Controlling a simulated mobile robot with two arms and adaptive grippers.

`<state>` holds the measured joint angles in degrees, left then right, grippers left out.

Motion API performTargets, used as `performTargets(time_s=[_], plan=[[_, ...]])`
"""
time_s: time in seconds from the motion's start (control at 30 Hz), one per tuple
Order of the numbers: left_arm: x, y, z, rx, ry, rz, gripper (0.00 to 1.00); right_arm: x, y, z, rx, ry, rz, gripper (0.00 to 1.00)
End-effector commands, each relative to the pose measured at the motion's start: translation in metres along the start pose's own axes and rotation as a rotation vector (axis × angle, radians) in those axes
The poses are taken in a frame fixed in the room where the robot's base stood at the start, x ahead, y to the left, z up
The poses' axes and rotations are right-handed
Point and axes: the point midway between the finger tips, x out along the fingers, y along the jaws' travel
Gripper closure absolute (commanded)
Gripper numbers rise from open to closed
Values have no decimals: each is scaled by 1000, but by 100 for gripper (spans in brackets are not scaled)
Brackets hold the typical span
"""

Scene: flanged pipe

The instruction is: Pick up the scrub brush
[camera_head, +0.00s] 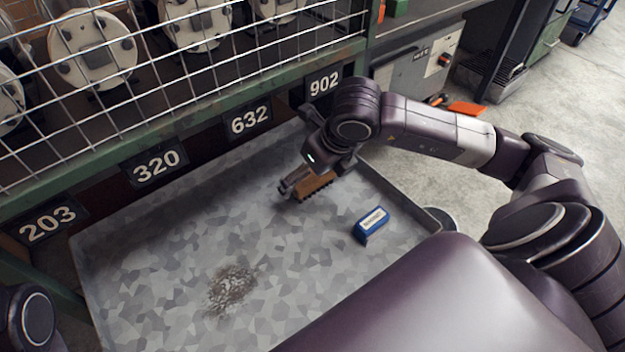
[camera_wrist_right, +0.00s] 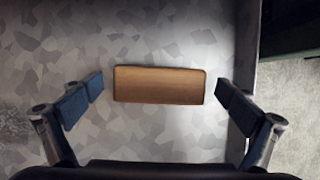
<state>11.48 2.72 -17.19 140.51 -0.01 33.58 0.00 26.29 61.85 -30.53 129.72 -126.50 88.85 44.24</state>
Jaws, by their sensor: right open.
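The scrub brush has a brown wooden block with dark bristles below, and it lies in the metal tray (camera_head: 165,255). In the head view the brush (camera_head: 316,185) is partly hidden behind my right gripper (camera_head: 300,182). In the right wrist view the brush's wooden top (camera_wrist_right: 159,85) lies crosswise between the two blue-padded fingers of my right gripper (camera_wrist_right: 160,95), with a gap on each side. The right gripper is open and empty, over the brush. Of my left arm only a part shows at the lower left; its gripper is not in view.
A blue box (camera_head: 371,224) with a white label lies in the tray right of the brush. A dark grainy patch (camera_head: 230,290) marks the tray floor. A green-framed wire cage (camera_head: 180,50) with numbered plates stands behind the tray. The tray's left part is clear.

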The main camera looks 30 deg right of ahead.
Motion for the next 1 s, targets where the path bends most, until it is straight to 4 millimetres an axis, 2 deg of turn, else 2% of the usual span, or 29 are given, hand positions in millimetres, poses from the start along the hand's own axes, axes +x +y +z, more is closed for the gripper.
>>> performTargets(time_s=[0.1, 0.53, 0.83, 1.0], plan=[[0, 0, 0, 0, 0, 0, 60, -1, 0, 0, 0, 0, 0, 0], [0, 0, 0, 0, 0, 0, 60, -1, 0, 0, 0, 0, 0, 47], [2, 0, 0, -1, 0, 0, 60, -3, -1, 2, 0, -2, 0, 47], [6, -1, 0, -2, -1, -4, 60, -12, -6, 10, 1, -2, -1, 47]])
